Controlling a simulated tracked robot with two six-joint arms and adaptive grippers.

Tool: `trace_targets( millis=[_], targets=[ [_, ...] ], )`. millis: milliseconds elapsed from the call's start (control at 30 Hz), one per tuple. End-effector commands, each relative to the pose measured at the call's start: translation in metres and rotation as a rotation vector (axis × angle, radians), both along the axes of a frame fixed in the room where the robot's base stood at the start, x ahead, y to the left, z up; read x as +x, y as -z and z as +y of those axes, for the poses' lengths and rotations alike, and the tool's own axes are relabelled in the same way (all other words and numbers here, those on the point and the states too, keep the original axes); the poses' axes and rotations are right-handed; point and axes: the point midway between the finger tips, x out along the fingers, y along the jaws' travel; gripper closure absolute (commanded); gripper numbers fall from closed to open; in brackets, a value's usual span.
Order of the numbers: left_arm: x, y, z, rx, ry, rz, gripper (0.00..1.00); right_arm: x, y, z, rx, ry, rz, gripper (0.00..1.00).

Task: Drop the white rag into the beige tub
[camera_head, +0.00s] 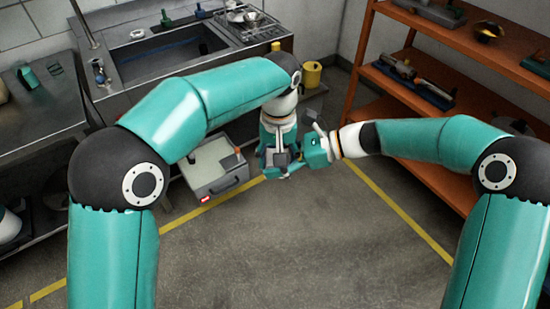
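I see no white rag and no tub that is clearly beige in the head view.
A pale grey case (213,170) stands on the floor behind my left arm. A yellow bucket (312,75) stands at the back. A metal sink counter (165,55) is at the back left, and an orange shelf (455,110) with tools stands right. The floor in front is clear.

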Motion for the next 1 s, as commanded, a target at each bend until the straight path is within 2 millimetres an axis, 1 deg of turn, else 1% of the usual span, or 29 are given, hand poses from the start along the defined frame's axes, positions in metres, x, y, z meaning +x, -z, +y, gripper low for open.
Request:
trace_targets(
  millis=[33,133,167,200,333,600,733,867,1000],
  targets=[
    [0.002,-0.001,0.0,-0.003,0.0,-0.007,0.88,-0.002,0.0,0.001,0.001,-0.007,0.003,0.49],
    [0.002,-0.001,-0.001,-0.003,0.0,-0.01,0.88,-0.003,0.0,0.002,0.002,-0.01,0.004,0.66],
    [0.003,-0.001,-0.001,-0.004,-0.001,-0.01,0.88,-0.004,0.0,0.002,0.002,-0.011,0.005,0.67],
    [0.003,-0.001,-0.001,-0.004,-0.001,-0.01,0.34,-0.004,0.0,0.002,0.004,-0.013,0.005,0.67],
    [0.002,-0.001,-0.001,-0.004,-0.001,-0.009,0.12,-0.004,0.0,0.002,0.002,-0.012,0.005,0.67],
    [0.001,-0.002,-0.002,-0.006,0.002,-0.007,0.11,-0.003,0.0,0.002,0.001,-0.009,0.005,0.68],
    [0.001,-0.008,-0.003,-0.008,0.003,-0.009,0.11,-0.002,0.001,0.002,0.0,-0.008,0.004,0.68],
    [0.002,-0.026,-0.004,-0.01,0.003,-0.013,0.11,-0.002,0.002,0.002,-0.002,-0.007,0.006,0.68],
    [0.003,-0.054,-0.003,-0.012,0.002,-0.017,0.11,-0.003,0.004,0.002,-0.003,-0.007,0.009,0.68]
  ],
)
